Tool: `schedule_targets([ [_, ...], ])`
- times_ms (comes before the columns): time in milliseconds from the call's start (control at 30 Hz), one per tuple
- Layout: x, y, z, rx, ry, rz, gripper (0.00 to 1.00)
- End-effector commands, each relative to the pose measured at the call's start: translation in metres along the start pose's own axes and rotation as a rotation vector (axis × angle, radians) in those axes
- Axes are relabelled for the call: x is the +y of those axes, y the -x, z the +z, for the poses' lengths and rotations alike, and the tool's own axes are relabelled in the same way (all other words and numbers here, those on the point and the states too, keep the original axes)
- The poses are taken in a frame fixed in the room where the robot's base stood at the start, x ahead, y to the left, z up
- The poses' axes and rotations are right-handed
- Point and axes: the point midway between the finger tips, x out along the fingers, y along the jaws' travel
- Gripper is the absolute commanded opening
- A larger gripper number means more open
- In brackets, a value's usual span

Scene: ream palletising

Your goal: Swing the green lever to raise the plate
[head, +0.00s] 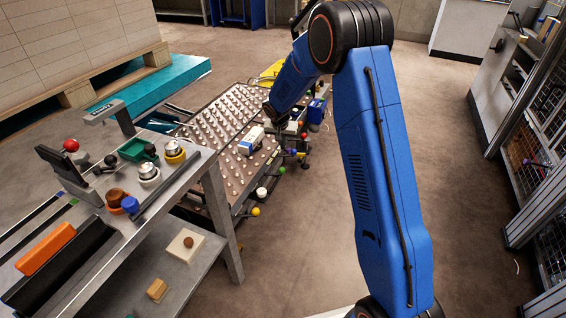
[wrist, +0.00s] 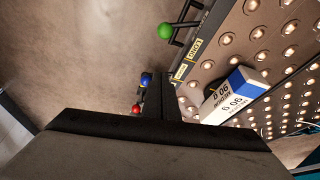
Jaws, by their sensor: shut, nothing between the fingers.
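The green lever knob (wrist: 165,31) shows at the top of the wrist view, on a dark bracket at the edge of the studded table. A yellow label reading "LONG" (wrist: 195,47) is beside it. In the head view the green knob (head: 283,170) hangs on the right side of the table (head: 215,112). My gripper (wrist: 160,78) is shut and empty, its dark fingers pointing up the wrist view, below the knob and apart from it. In the head view its fingertips are hidden or too small to tell. I cannot pick out which plate the lever moves.
A white and blue ream (head: 251,141) lies on the studs near the levers. Blue (wrist: 145,80) and red (wrist: 136,108) knobs are close left of my fingers. A yellow knob (head: 256,212) is lower down. A cluttered bench (head: 190,185) stands left; floor at right is clear.

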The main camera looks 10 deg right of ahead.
Motion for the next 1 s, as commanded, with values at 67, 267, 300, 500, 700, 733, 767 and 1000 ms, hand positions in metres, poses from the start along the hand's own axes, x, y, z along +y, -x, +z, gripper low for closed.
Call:
schedule_targets([
  [67, 0.0, 0.0, 0.0, 0.0, 0.0, 0.0, 0.0],
  [267, 0.0, -0.003, 0.0, 0.0, 0.0, 0.0, 0.0],
  [300, 0.0, -0.005, 0.0, -0.001, 0.0, 0.001, 0.0],
  [500, 0.001, -0.031, 0.0, -0.002, 0.001, 0.002, 0.0],
  [700, 0.0, -0.066, 0.001, -0.002, 0.001, 0.001, 0.0],
  [733, 0.0, -0.071, 0.001, -0.002, 0.001, 0.001, 0.0],
  [767, 0.0, -0.076, 0.001, -0.002, 0.002, 0.001, 0.0],
  [1000, 0.0, -0.098, 0.009, 0.0, 0.003, -0.001, 0.0],
])
